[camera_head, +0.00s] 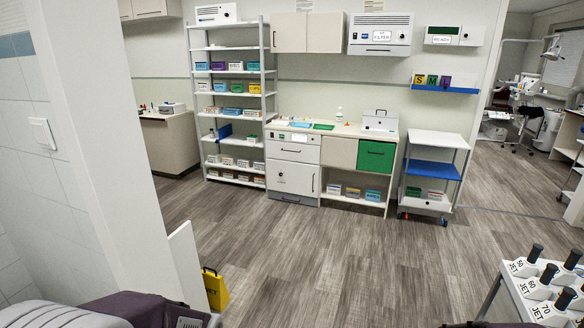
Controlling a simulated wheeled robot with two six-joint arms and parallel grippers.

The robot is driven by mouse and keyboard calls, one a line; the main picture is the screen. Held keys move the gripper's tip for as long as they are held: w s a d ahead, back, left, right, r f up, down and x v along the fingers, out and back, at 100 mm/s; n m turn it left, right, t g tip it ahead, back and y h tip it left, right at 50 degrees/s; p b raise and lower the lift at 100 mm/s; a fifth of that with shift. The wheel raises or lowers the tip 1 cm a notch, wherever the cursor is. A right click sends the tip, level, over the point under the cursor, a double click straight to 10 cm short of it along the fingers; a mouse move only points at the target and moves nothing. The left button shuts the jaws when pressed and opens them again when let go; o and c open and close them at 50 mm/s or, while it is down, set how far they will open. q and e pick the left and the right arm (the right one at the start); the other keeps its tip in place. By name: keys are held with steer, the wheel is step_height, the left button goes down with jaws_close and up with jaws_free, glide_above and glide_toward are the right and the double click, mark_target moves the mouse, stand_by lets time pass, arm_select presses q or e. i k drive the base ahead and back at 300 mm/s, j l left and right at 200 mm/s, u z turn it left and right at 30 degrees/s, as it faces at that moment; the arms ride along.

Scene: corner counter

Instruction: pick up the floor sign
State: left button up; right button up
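The yellow floor sign (216,291) stands on the floor at the lower left of the head view. It has dark markings near its top. It is close to the right end of a white panel (186,262), and its lower part is near the dark purple container at the bottom edge. I cannot tell whether it touches either one. Neither of my grippers shows in the head view.
A trolley with bottles labelled JET (524,267) stands at the lower right. A wall corner (100,140) rises at the left. Shelves (238,120) and a counter (335,131) line the back wall. The middle floor is clear.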

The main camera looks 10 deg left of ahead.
mark_target(218, 297)
steer(key=i, duration=0.75)
steer(key=i+l+u, duration=0.1)
steer(key=i, duration=0.6)
steer(key=i+u, duration=0.25)
steer(key=u, duration=0.2)
steer(key=i+u, duration=0.25)
steer(key=u, duration=0.25)
steer(key=i+l+u, duration=0.1)
steer(key=i+u, duration=0.15)
steer(key=u, duration=0.2)
steer(key=i+l+u, duration=0.2)
steer(key=u, duration=0.25)
steer(key=i+l+u, duration=0.55)
steer(key=i+l, duration=0.15)
steer(key=i, duration=0.1)
